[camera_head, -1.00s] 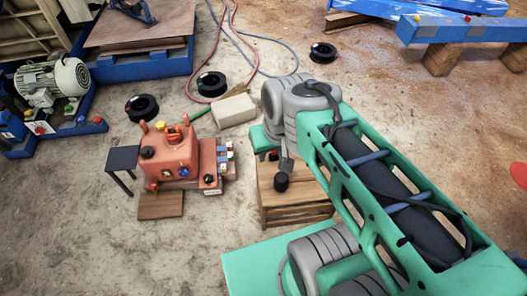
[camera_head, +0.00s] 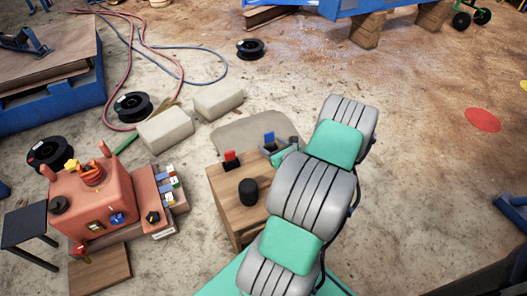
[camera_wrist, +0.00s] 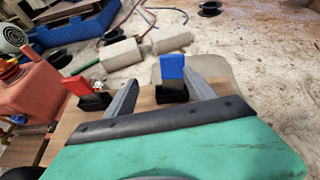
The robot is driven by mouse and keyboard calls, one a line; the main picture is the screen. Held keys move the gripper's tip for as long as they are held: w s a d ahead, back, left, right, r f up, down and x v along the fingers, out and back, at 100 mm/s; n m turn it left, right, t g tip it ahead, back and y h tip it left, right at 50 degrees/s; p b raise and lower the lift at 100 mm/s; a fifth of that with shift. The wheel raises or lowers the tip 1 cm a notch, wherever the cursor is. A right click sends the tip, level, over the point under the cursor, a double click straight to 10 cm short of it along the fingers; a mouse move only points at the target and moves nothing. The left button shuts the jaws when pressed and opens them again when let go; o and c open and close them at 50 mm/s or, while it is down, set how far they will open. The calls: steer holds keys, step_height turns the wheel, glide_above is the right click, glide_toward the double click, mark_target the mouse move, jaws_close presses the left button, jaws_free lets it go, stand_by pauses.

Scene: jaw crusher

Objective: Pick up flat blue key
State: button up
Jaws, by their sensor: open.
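The flat blue key (camera_head: 269,138) stands upright in a black holder on the wooden crate. In the wrist view the blue key (camera_wrist: 171,66) shows between and a little beyond the tips of my gripper (camera_wrist: 160,76), nearer the right finger. My gripper is open with nothing held. In the head view my arm hides most of the gripper and the crate's right side. I cannot tell whether the fingers touch the key or its holder.
A red key (camera_head: 231,156) in a black holder and a black knob (camera_head: 248,191) stand on the wooden crate (camera_head: 226,190). A red-orange machine (camera_head: 95,205) is at the left. Pale blocks (camera_head: 166,130) lie behind. Open floor is at the right.

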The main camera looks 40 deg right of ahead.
mark_target(269, 141)
steer(key=shift+s+d+f+m, duration=0.15)
steer(key=shift+d+f+m, duration=0.25)
steer(key=shift+f, duration=0.25)
steer(key=shift+h, duration=0.3)
steer(key=b+x, duration=0.1)
steer(key=x, duration=0.1)
steer(key=b+x, duration=0.1)
steer(key=x, duration=0.1)
steer(key=b+x, duration=0.1)
steer(key=x, duration=0.2)
steer(key=shift+d+r, duration=0.15)
steer(key=shift+d, duration=0.15)
jaws_close()
